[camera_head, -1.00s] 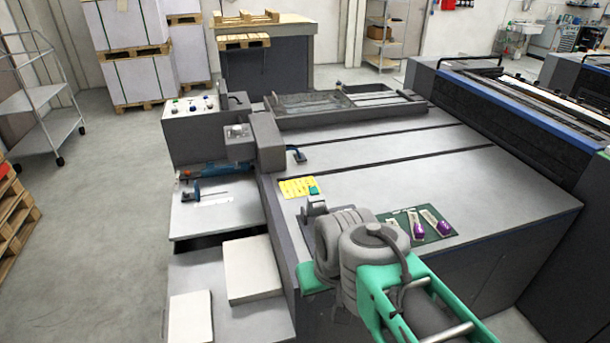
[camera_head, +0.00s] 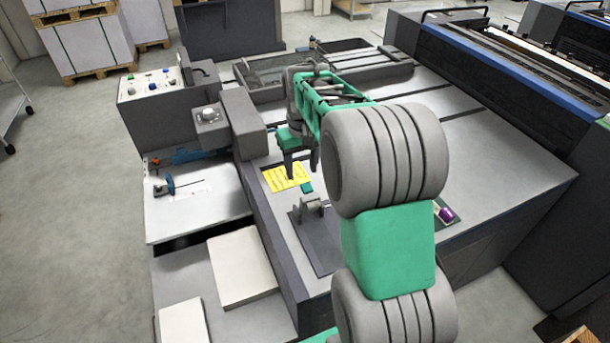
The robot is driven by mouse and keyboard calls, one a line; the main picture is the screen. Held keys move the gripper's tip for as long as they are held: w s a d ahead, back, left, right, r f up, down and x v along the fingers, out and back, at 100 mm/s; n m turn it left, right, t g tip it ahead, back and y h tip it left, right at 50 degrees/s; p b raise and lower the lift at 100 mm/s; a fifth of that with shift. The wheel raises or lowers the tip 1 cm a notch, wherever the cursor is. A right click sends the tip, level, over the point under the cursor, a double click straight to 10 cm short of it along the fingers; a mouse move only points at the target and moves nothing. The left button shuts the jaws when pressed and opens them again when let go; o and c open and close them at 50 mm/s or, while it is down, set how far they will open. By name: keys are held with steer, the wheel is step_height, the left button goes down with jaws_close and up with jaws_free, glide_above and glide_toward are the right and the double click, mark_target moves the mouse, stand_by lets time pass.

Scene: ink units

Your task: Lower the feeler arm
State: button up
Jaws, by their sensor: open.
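A dark grey upright block (camera_head: 242,122) stands left of the gripper at the left edge of the top. A short, thin arm reaching right from this block looks like the feeler arm. My gripper and forearm largely hide it, so I cannot tell its height or whether the gripper touches it. A grey box with a knob (camera_head: 208,128) joins the block on its left.
A grey bracket (camera_head: 312,205) stands on a dark plate nearer me. A control panel (camera_head: 155,85) with coloured buttons is at the far left. A blue-handled tool (camera_head: 163,187) lies on the left shelf, with white stacks (camera_head: 240,265) below. My arm hides much of the centre.

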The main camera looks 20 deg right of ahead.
mark_target(307, 187)
steer(key=shift+g, duration=0.3)
steer(key=w+d+f, duration=0.2)
steer(key=w, duration=0.1)
steer(key=shift+d+f, duration=0.2)
steer(key=shift+d, duration=0.2)
step_height(307, 187, down, 8)
steer(key=shift+w+f+p, duration=0.1)
steer(key=shift+p, duration=1.05)
steer(key=shift+c, duration=0.3)
jaws_close()
